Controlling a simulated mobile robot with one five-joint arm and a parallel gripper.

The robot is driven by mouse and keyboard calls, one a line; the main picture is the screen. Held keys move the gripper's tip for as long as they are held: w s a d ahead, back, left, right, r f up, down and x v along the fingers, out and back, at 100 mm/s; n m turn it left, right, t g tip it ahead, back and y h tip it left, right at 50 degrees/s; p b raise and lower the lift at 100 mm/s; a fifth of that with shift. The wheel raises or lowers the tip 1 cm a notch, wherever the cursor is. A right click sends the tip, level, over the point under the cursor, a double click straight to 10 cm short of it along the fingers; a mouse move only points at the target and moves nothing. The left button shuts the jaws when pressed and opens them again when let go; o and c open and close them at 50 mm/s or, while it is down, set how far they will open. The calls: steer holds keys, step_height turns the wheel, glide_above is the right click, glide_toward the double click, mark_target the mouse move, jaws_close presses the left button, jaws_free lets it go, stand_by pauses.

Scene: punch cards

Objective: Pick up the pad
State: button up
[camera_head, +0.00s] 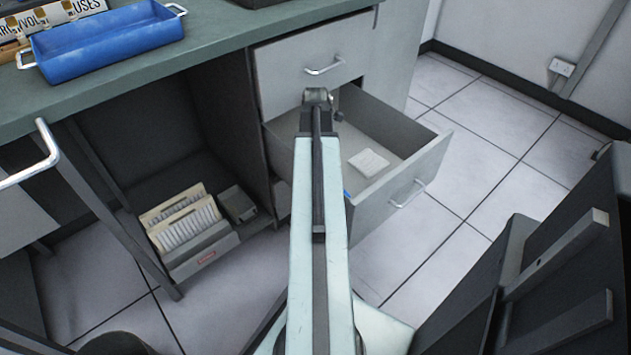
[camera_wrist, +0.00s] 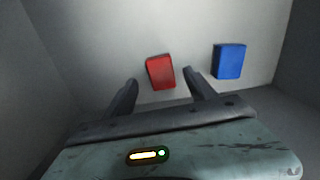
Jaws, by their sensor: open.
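In the wrist view, a red block-like pad (camera_wrist: 160,71) lies on the pale drawer floor, just beyond and between my open fingertips. A similar blue pad (camera_wrist: 229,61) lies apart to its right, outside the fingers. My gripper (camera_wrist: 160,78) is open with nothing held. I cannot tell its height above the floor or which pad is meant. In the head view, a white, flat, paper-like pad (camera_head: 369,162) lies in the open drawer, and a sliver of blue (camera_head: 347,193) shows beside my arm. My arm hides the red pad and my gripper there.
The open drawer (camera_head: 432,160) has walls around my gripper. A shut drawer (camera_head: 320,68) sits above it. A blue tray (camera_head: 105,42) stands on the green counter (camera_head: 220,38). A card box (camera_head: 204,255) sits in the lower cabinet bay.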

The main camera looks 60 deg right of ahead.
step_height(320, 180, down, 5)
steer(key=b, duration=0.5)
steer(key=shift+s+d+f, duration=0.15)
jaws_close()
steer(key=shift+r, duration=0.25)
step_height(320, 180, up, 10)
steer(key=p, duration=1)
steer(key=shift+f, duration=0.1)
